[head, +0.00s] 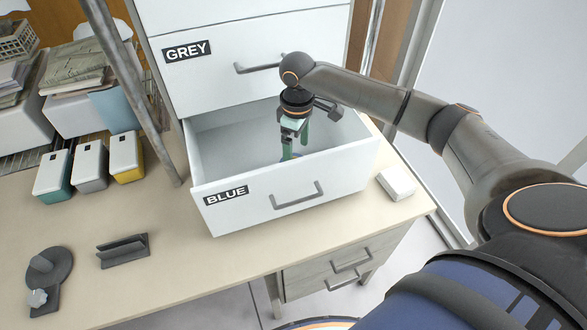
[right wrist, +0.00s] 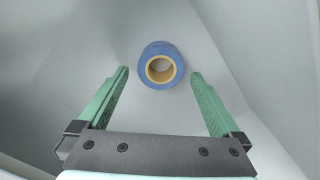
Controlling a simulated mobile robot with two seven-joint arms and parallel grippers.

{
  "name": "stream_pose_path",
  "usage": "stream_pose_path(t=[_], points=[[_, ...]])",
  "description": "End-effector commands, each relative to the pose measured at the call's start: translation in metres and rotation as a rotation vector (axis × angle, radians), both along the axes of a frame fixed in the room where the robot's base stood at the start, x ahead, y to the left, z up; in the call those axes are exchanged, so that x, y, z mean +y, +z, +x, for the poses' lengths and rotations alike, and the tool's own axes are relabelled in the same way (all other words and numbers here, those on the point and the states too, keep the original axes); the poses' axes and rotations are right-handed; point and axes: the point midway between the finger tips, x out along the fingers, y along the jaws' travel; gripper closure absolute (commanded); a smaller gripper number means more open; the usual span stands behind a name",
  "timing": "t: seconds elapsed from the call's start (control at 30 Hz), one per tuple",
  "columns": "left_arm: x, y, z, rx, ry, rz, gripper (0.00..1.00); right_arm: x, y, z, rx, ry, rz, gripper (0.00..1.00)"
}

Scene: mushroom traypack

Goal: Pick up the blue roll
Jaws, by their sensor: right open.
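The blue roll (right wrist: 147,77), a roll of blue tape with a tan core, lies on the floor of the open drawer labelled BLUE (head: 330,175). In the head view the drawer front and my gripper mostly hide it. My right gripper (head: 287,155) points down into this drawer, fingers inside it. In the right wrist view its green fingers (right wrist: 158,74) are open, with the roll just beyond the tips and roughly between them. Nothing is held. My left gripper is not in view.
A shut drawer labelled GREY (head: 240,60) is above. A metal post (head: 135,90) stands left of the drawers. Three small boxes (head: 90,165), a dark tape dispenser (head: 45,275) and a dark holder (head: 123,251) are on the desk at left. A white box (head: 397,183) sits right of the drawer.

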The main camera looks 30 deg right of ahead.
Motion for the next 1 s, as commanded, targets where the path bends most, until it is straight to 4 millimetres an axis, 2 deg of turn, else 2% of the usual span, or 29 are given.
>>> stream_pose_path(t=[0.17, 0.5, 0.77, 0.83, 1.0], points=[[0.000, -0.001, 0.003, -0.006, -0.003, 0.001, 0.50, 0.001, -0.014, 0.001, 0.001, 0.000, -0.001, 0.00], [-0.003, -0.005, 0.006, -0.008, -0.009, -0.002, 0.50, 0.006, -0.058, 0.005, -0.001, 0.000, -0.001, 0.00], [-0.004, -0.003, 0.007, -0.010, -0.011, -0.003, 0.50, 0.005, -0.062, 0.005, -0.001, 0.000, -0.002, 0.00], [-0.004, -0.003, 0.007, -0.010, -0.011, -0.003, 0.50, 0.005, -0.061, 0.005, -0.002, 0.000, -0.001, 0.05], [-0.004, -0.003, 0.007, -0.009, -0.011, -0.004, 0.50, 0.005, -0.061, 0.005, -0.002, 0.000, -0.001, 0.24]])
